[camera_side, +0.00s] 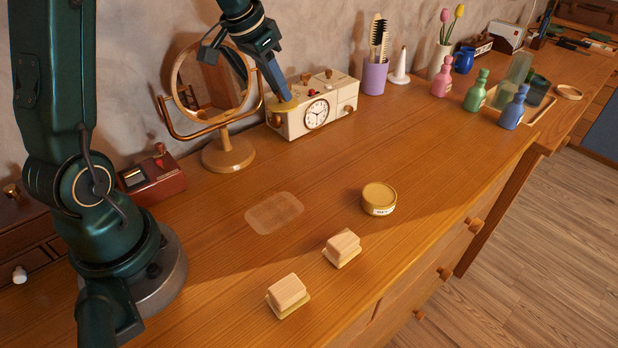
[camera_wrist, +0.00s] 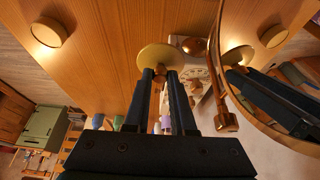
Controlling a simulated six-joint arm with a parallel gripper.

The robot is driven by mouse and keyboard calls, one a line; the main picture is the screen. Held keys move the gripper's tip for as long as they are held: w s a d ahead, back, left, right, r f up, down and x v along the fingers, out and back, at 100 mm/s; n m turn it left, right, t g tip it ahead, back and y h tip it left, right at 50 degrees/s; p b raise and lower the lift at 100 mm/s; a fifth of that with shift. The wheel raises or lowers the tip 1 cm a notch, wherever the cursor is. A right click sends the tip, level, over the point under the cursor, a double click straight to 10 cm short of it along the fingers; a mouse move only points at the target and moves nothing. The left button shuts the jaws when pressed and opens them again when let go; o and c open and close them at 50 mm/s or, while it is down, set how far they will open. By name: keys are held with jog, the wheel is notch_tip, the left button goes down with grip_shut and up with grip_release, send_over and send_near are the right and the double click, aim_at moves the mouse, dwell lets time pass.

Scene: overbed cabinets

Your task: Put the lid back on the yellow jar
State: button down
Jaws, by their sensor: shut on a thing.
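The yellow jar (camera_side: 379,199) stands upright on the wooden desktop, right of centre in the side view. It also shows at the upper left of the wrist view (camera_wrist: 44,38). My gripper (camera_side: 283,97) is shut on the round yellow lid (camera_side: 284,105) and holds it up by the cream clock radio, well apart from the jar. In the wrist view, the lid (camera_wrist: 162,57) sits at the tips of my gripper (camera_wrist: 160,73). Whether the lid touches the clock radio is unclear.
The round mirror (camera_side: 210,82) stands close beside my gripper and reflects it. The cream clock radio (camera_side: 318,108) is behind the lid. Bottles (camera_side: 474,92) stand at the right.

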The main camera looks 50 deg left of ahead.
jog(key=w+d+f+m+h, duration=0.15)
jog(key=d+m, duration=0.25)
jog(key=d, duration=0.8)
jog(key=w+d+f+m+h, duration=0.1)
jog(key=w+d+m, duration=0.15)
jog(key=d, duration=0.85)
jog(key=shift+m+g, duration=0.25)
jog(key=shift+g, duration=0.15)
jog(key=shift+s+f, duration=0.15)
jog(key=shift+f, duration=2.65)
jog(key=shift+f, duration=0.15)
jog(key=shift+c, duration=1)
grip_release()
notch_tip(320, 180, up, 7)
jog(key=shift+c, duration=0.3)
